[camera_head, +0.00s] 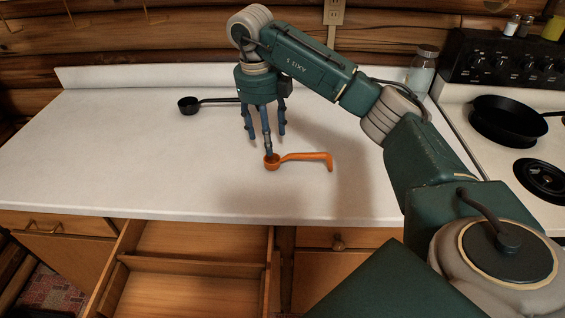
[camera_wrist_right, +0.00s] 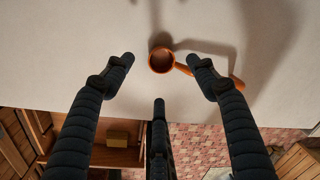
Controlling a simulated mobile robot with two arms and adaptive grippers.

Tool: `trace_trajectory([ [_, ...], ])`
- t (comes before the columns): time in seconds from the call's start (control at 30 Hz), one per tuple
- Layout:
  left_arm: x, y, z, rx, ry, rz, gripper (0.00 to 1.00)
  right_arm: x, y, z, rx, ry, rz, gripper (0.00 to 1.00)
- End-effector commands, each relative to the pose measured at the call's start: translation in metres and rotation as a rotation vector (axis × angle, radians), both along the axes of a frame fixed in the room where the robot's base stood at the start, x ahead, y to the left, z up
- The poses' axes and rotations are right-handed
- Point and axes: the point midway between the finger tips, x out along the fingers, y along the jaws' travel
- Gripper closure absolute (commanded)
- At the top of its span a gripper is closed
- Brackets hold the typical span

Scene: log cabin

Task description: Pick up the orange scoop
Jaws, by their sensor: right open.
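The orange scoop (camera_head: 305,157) lies on the white countertop, its round bowl at the left and its handle reaching right to a bent end. My right gripper (camera_head: 263,140) points down over the counter beside the scoop's bowl, with one finger's tip overlapping the bowl in the head view. In the right wrist view the scoop's bowl (camera_wrist_right: 161,60) shows between and beyond the tips of my open right gripper (camera_wrist_right: 160,78). Its handle passes behind the right finger. Nothing is held. My left gripper is not in view.
A black scoop (camera_head: 189,105) lies farther back on the counter (camera_head: 120,150). An open, divided drawer (camera_head: 190,240) sticks out below the front edge. A glass jar (camera_head: 421,72) stands at the back right, next to the stove with a black pan (camera_head: 508,120). The counter's left side is clear.

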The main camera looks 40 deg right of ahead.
Motion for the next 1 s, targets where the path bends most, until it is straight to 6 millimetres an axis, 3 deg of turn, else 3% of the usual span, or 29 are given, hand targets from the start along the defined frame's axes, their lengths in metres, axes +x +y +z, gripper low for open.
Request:
trace_trajectory([
  [0.27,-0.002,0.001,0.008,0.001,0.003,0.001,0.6,-0.001,-0.003,-0.024,0.0,0.0,0.0,0.42],
  [0.6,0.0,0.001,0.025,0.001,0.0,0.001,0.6,-0.004,-0.007,-0.068,0.001,0.0,0.001,0.42],
  [0.87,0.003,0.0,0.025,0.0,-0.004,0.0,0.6,-0.004,-0.007,-0.073,0.001,-0.002,0.002,0.42],
  [1.0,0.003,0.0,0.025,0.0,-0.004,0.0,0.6,-0.004,-0.007,-0.073,0.002,-0.002,0.002,0.66],
])
